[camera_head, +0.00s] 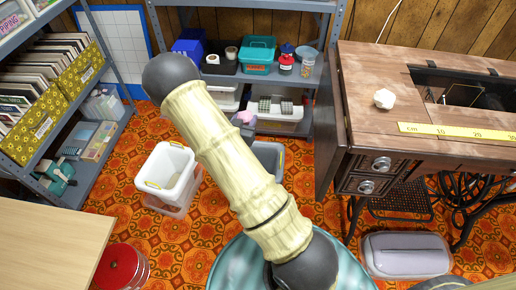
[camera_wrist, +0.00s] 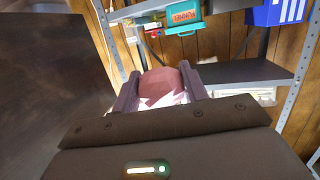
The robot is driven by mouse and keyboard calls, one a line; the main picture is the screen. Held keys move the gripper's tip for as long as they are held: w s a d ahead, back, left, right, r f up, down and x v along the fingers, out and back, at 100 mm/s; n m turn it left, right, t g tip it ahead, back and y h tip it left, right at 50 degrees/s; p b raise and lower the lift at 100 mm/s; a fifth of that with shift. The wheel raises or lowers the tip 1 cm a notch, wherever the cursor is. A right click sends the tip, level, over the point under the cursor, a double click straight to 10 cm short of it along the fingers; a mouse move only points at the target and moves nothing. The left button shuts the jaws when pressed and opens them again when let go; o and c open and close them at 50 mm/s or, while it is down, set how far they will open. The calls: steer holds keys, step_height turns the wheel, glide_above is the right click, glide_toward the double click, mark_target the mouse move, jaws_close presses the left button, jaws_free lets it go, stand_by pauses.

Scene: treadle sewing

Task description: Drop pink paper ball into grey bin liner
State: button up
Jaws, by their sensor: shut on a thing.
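The pink paper ball (camera_wrist: 162,84) sits between the two dark fingers of my gripper (camera_wrist: 161,92) in the wrist view, and the fingers are shut on it. In the head view a small pink patch of the ball (camera_head: 244,117) shows just right of my arm, and my gripper is mostly hidden behind the arm. A grey bin (camera_head: 272,157), which looks like the one with the grey liner, stands on the floor below the ball in the picture. My arm covers its left part, and its inside shows only in part. The ball is held up, apart from the bin.
A white bin (camera_head: 165,172) with yellow handles stands left of my arm. A metal shelf (camera_head: 310,78) with boxes and jars is behind. The sewing table (camera_head: 365,110) is at the right, with a pale crumpled ball (camera_head: 384,98) on it.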

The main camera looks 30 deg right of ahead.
steer(key=s+d+f+m+g+h+b, duration=0.1)
steer(key=d+f+b, duration=0.3)
steer(key=f+b, duration=0.5)
steer(key=shift+s+f+m+g+h, duration=0.2)
steer(key=shift+f+m+g+h, duration=0.2)
steer(key=shift+f+m+g, duration=0.4)
steer(key=shift+r, duration=0.15)
step_height(320, 180, down, 6)
steer(key=b, duration=0.5)
steer(key=o, duration=1)
